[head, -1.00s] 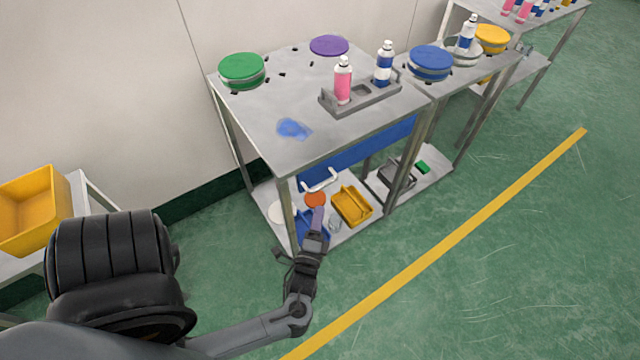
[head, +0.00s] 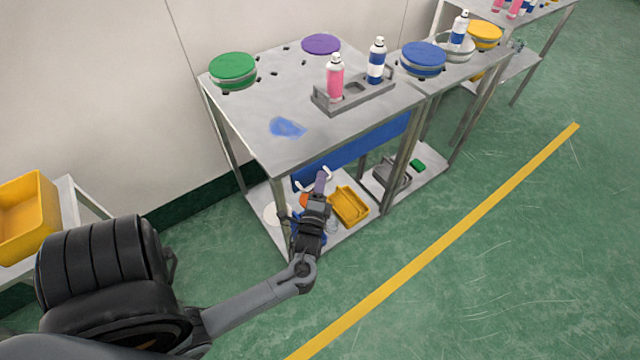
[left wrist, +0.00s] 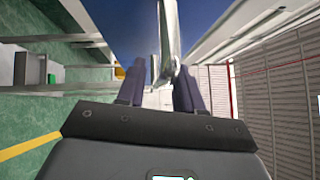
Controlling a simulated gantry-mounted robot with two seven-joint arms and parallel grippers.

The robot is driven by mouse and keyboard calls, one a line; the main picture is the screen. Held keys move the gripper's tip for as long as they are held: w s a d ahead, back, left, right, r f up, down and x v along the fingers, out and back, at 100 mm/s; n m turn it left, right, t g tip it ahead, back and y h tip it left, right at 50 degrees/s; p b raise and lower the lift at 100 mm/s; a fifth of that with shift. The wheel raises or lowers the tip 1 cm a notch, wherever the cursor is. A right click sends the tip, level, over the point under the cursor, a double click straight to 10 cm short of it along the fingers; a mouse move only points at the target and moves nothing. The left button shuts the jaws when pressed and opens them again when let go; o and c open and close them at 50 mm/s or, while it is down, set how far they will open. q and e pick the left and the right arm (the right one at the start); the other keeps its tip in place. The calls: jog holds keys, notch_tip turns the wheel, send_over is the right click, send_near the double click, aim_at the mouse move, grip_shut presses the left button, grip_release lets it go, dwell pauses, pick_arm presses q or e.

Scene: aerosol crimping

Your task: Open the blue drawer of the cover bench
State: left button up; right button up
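The cover bench (head: 250,130) stands at the centre of the head view. Its blue drawer (head: 355,148) sits under the top and looks closed. The drawer's white handle is partly hidden by my left gripper (head: 320,180) in the head view. In the left wrist view the pale handle (left wrist: 168,40) runs between the two dark fingers of my left gripper (left wrist: 158,85), in front of the blue drawer face (left wrist: 125,28). The fingers stand apart. I cannot tell whether either touches the handle. My right gripper is not in view.
A yellow tray (head: 349,206) lies on the lower shelf. A rack (head: 352,95) with a pink and a blue-white can stands on top, near green (head: 233,67) and purple (head: 321,44) discs. A yellow bin (head: 28,215) is at left. Floor in front is clear.

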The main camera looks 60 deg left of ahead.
pick_arm(q)
jog(key=shift+c, duration=0.5)
grip_shut()
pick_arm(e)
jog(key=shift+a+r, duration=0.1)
pick_arm(q)
jog(key=shift+d+r, duration=0.1)
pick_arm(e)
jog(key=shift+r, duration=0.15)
